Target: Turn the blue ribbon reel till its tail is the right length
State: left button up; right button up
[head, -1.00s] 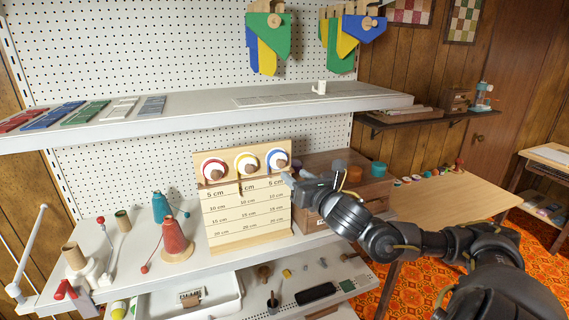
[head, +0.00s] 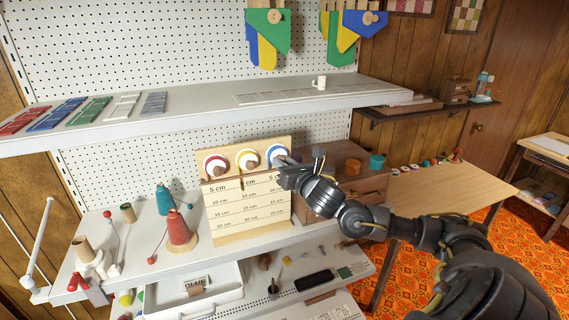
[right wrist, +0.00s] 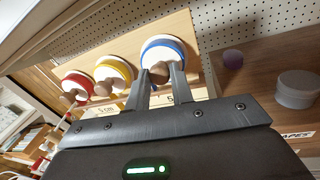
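The blue ribbon reel (head: 276,153) is the rightmost of three on a wooden board (head: 247,232) with printed length marks. In the right wrist view the reel (right wrist: 163,46) is a white disc with a blue rim and a wooden knob (right wrist: 159,73). My right gripper (head: 287,168) is at this reel. In the wrist view its two fingers (right wrist: 161,79) stand on either side of the knob; whether they press on it cannot be told. The blue tail is hidden behind the gripper. My left gripper is not in view.
The red reel (head: 215,165) and yellow reel (head: 247,159) sit left of the blue one. A wooden drawer box (head: 345,170) stands right of the board. Red (head: 179,229) and teal (head: 165,199) cones stand left. A shelf (head: 200,110) runs above.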

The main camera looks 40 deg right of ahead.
grip_shut()
